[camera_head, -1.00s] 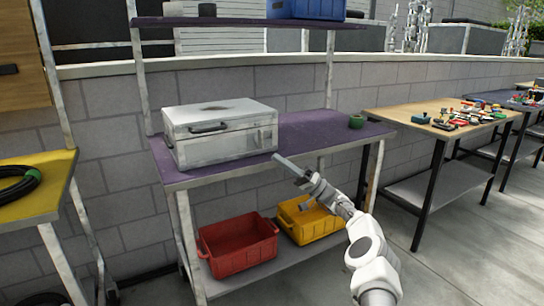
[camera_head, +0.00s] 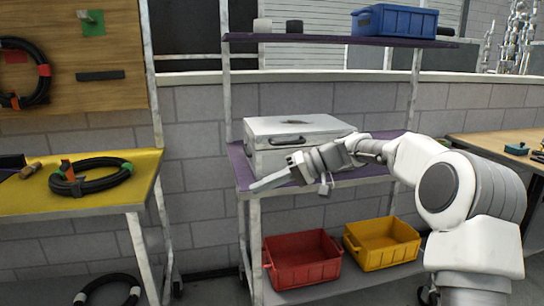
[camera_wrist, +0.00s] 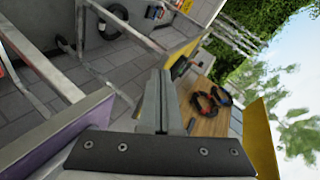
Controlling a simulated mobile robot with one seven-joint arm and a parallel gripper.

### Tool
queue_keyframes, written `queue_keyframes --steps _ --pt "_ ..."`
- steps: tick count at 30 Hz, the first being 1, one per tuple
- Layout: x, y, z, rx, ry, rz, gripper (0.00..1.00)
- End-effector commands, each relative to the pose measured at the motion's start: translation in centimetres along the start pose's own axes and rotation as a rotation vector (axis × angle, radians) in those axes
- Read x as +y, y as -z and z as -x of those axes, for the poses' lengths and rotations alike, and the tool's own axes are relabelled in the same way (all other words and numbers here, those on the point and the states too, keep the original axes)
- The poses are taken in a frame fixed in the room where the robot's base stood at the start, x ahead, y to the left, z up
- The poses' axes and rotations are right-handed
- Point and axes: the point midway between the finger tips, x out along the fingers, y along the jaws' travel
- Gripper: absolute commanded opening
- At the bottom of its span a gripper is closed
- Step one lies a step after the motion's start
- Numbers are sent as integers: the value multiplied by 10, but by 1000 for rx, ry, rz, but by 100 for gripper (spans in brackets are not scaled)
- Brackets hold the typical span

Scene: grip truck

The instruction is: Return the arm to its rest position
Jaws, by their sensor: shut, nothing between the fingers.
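My gripper (camera_head: 272,181) is shut and empty in the head view. It is in front of the purple-topped shelf (camera_head: 240,166), near its left front corner, and points left. My arm stretches in from the right, bent at a large white joint. In the wrist view my gripper (camera_wrist: 163,78) shows as two fingers pressed together with nothing between them. The picture there is tilted, with the purple shelf edge at the left.
A silver case (camera_head: 295,138) sits on the shelf behind my gripper. Red (camera_head: 303,270) and yellow (camera_head: 372,262) bins stand below, and a blue bin (camera_head: 395,20) above. A yellow table (camera_head: 110,195) with coiled cables (camera_head: 92,177) is at the left. The gap between is clear.

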Motion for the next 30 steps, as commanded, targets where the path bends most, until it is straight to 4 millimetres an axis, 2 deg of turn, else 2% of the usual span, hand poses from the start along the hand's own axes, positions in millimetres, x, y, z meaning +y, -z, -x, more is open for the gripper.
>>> queue_keyframes --steps 1,5,11,21,30 --pt "-10 -13 -4 -31 -65 -3 0" --pt "-22 -46 -6 -86 -224 -25 0" --pt "-36 -98 6 -124 -463 -52 0" --pt "-53 -192 55 -77 -819 -84 0" --pt "-58 -280 102 42 -1043 -99 0"
